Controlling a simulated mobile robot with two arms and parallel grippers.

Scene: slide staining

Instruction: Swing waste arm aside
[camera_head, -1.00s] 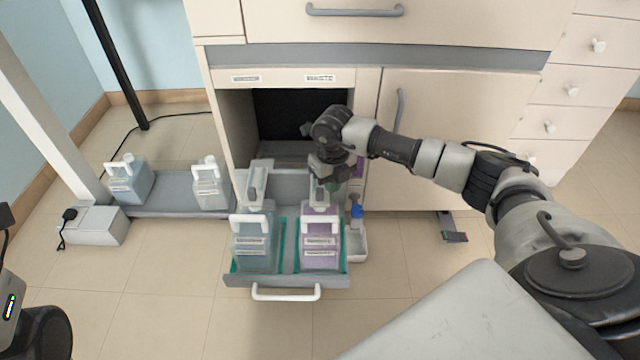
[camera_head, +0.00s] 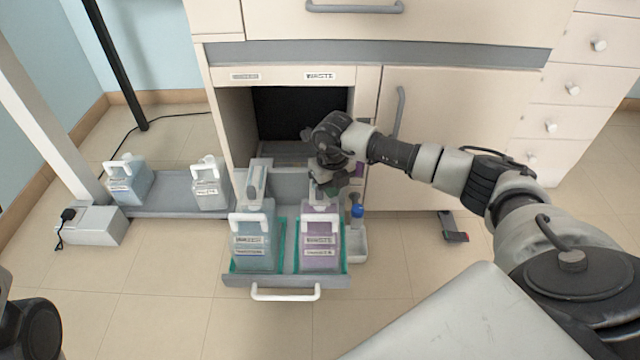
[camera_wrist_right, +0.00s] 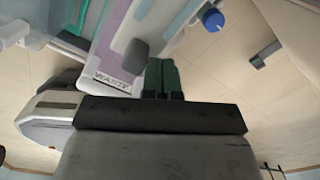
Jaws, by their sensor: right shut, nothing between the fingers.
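The purple waste container (camera_head: 319,229) stands upright in the right slot of the pulled-out drawer. The grey waste arm (camera_head: 316,191) is behind its handle, partly hidden by my right gripper (camera_head: 332,188). In the right wrist view the green fingers (camera_wrist_right: 163,78) are shut and empty, beside a dark grey rounded knob (camera_wrist_right: 137,50) and the WASTE label (camera_wrist_right: 113,82). I cannot tell whether the fingers touch the arm.
A blue-grey container (camera_head: 252,240) stands in the left slot, with another grey arm (camera_head: 257,180) behind it. A blue-capped bottle (camera_head: 356,213) sits right of the drawer (camera_head: 286,281). Two containers stand on a low shelf (camera_head: 170,197) at left. Floor in front is clear.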

